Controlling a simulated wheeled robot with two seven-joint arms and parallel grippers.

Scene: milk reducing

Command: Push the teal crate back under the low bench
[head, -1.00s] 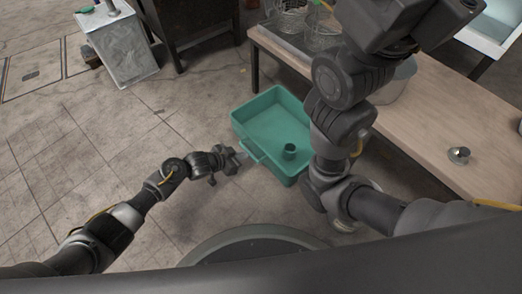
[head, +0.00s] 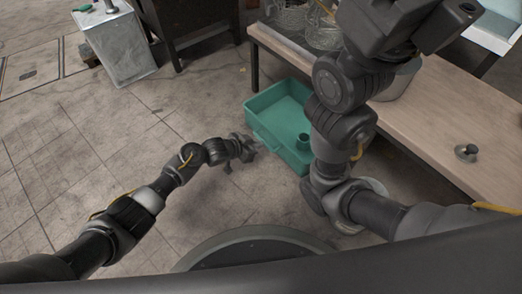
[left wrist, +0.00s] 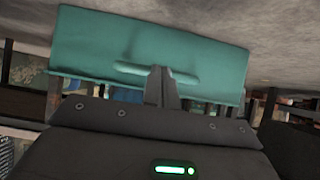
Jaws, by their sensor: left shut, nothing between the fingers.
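The teal crate (head: 277,118) sits on the floor beside the low bench (head: 440,118), its far right part hidden behind my right arm. A small teal cylinder (head: 303,142) stands inside it. My left gripper (head: 257,150) is shut and empty, at the crate's near-left side. In the left wrist view, the crate's side (left wrist: 200,58) fills the upper middle, and the shut fingertips (left wrist: 160,72) overlap its raised handle (left wrist: 128,68). I cannot tell whether they touch. My right arm rises across the bench; its fingers are out of view.
Wire baskets (head: 323,28) and a metal pot (head: 397,78) stand on the bench, with a small metal knob-like item (head: 466,152) nearer. A dark cabinet (head: 190,25) and a wrapped bin (head: 118,45) stand at the back. The floor at left is clear.

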